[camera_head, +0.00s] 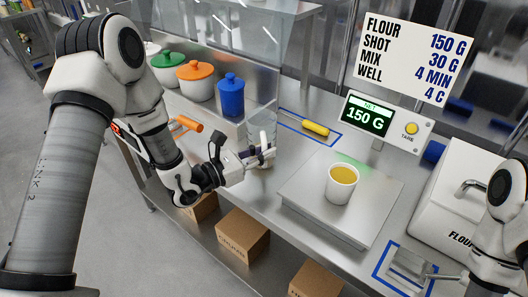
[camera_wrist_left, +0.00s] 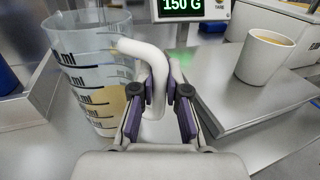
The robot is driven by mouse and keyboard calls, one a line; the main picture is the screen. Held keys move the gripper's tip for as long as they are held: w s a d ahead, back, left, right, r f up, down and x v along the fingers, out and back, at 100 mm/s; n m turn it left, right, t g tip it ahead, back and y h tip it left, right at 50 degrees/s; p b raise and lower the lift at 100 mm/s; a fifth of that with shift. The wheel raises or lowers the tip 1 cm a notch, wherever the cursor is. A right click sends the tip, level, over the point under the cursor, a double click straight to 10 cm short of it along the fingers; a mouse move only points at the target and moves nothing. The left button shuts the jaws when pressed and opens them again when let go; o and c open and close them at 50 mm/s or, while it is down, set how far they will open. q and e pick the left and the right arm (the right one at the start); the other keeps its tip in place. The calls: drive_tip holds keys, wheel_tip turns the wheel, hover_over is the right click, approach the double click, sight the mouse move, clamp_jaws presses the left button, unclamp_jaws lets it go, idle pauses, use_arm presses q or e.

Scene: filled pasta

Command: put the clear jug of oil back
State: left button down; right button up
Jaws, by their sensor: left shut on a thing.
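The clear jug (camera_head: 263,126) with dark mL markings is at the left side of the steel counter, behind the left gripper. In the left wrist view the jug (camera_wrist_left: 92,62) looks upright, with a pale yellowish content low down and a white curved handle (camera_wrist_left: 146,52). My left gripper (camera_head: 262,157) is shut on this handle; its purple-lined fingers (camera_wrist_left: 168,100) sit either side of it. I cannot tell whether the jug's base touches the counter.
A cup of yellow liquid (camera_head: 342,184) stands on the scale plate (camera_head: 300,190); the display (camera_head: 366,115) reads 150 G. A yellow-handled tool (camera_head: 315,128) lies in a blue outline. Lidded pots (camera_head: 231,95) stand behind the arm. A scoop (camera_head: 410,262) and flour bin (camera_head: 455,200) are right.

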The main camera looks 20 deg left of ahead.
use_arm(q)
drive_tip(key=c, duration=1.4)
unclamp_jaws()
drive_tip(key=shift+o, duration=1.1)
drive_tip(key=shift+f, duration=0.1)
